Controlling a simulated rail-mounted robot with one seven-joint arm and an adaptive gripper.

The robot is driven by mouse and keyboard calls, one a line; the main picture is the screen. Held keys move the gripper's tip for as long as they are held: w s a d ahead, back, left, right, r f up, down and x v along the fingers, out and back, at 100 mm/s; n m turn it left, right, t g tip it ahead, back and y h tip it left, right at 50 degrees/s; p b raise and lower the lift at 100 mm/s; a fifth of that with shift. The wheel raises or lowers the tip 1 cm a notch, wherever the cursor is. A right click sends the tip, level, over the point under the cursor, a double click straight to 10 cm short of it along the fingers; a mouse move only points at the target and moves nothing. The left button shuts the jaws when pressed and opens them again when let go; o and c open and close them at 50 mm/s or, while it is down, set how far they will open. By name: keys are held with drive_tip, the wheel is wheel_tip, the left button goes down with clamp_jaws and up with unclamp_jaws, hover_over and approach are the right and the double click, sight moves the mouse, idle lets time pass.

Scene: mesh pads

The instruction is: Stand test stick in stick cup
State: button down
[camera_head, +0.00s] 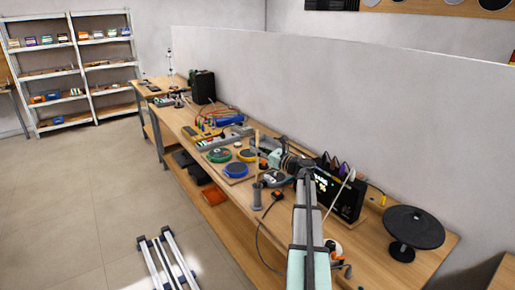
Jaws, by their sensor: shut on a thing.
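My gripper (262,161) reaches in from the right over the middle of the workbench, and it is small in the view. It is shut on what looks like the test stick (257,138), a thin, pale tan rod held about upright. The rod's upper part shows above the fingers. A narrow grey cylinder (257,196), which looks like the stick cup, stands on the bench just below the gripper in the picture. The rod's lower end is too small and partly hidden, so I cannot tell whether it is inside the cup or above it.
Green and blue round pads (236,170) lie on a board left of the gripper. A black device (340,194) with a lit display stands to the right, with a round black disc on a stand (413,228) beyond. A small dark item (273,177) with a cable lies near the cup.

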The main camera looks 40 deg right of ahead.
drive_tip(key=shift+f+b, duration=1.2)
drive_tip(key=shift+f, duration=1.65)
drive_tip(key=c, duration=1.1)
unclamp_jaws()
drive_tip(key=shift+c, duration=0.2)
drive_tip(key=shift+s, duration=0.1)
drive_tip(key=v, duration=1.2)
